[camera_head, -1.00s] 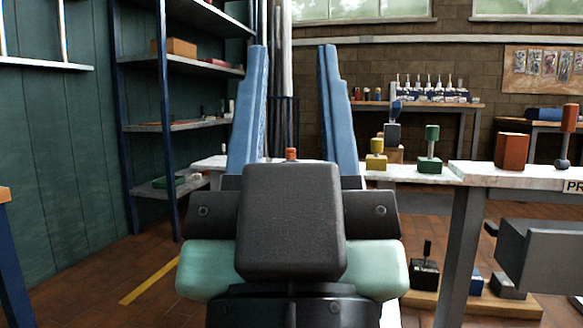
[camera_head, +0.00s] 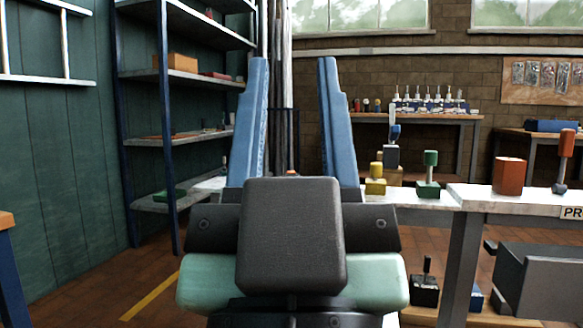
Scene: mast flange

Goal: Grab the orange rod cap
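A small orange piece (camera_head: 291,173), which may be the rod cap, shows between the blue fingers of my gripper (camera_head: 292,62), low in the gap. It lies beyond the dark gripper body, which hides most of it. The fingers stand wide apart and do not touch it. To the right on the white-topped bench, an orange block or cylinder (camera_head: 508,176) stands near a dark rod with an orange top (camera_head: 566,144). My gripper is well left of both.
A blue-framed shelf rack (camera_head: 165,120) stands at the left by a green wall. The white bench (camera_head: 500,199) at the right holds a green-topped piece (camera_head: 428,178) and a yellow one (camera_head: 375,180). A grey vise-like block (camera_head: 540,280) is at the lower right.

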